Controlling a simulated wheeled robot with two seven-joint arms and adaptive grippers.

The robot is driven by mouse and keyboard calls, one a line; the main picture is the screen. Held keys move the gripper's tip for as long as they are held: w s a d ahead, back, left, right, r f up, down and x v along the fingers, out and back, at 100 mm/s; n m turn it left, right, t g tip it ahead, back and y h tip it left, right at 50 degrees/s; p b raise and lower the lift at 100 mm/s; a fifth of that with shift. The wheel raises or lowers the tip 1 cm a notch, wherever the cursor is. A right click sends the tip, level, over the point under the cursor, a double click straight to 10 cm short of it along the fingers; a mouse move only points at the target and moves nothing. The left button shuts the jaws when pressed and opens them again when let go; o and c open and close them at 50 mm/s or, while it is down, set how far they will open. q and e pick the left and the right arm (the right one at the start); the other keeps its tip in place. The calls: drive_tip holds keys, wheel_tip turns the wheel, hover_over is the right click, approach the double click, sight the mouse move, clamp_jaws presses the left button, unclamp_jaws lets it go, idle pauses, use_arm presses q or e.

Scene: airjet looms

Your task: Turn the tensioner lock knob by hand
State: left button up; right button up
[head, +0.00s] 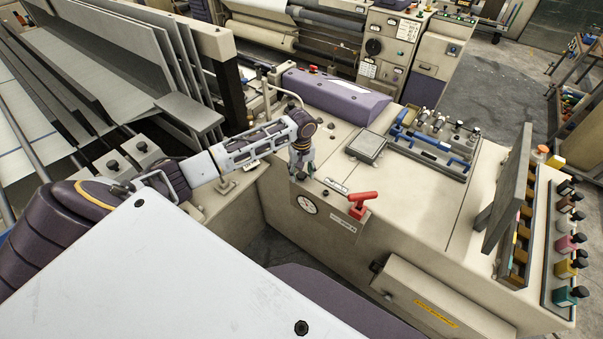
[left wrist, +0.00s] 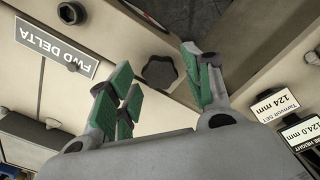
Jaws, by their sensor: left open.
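A dark lobed knob (left wrist: 160,72), apparently the tensioner lock knob, sits on a beige machine panel in the left wrist view. My left gripper (left wrist: 156,65) is open, with green-padded fingers on either side of the knob in the picture. I see no contact with it, and the remaining gap is hard to judge. In the head view my left gripper (head: 300,172) points down at the near edge of the machine top. The lobed knob cannot be made out there. My right gripper is not in view.
A round gauge (head: 307,204) and a red lever (head: 361,203) are close by the left gripper. A purple cover (head: 335,97) and a flat grey box (head: 367,146) lie behind it. The wrist view shows a FWD DELTA label (left wrist: 57,49) and a small black knob (left wrist: 71,13).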

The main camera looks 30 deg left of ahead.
use_arm(q)
drive_tip(key=shift+f, duration=0.3)
drive_tip(key=c, duration=0.7)
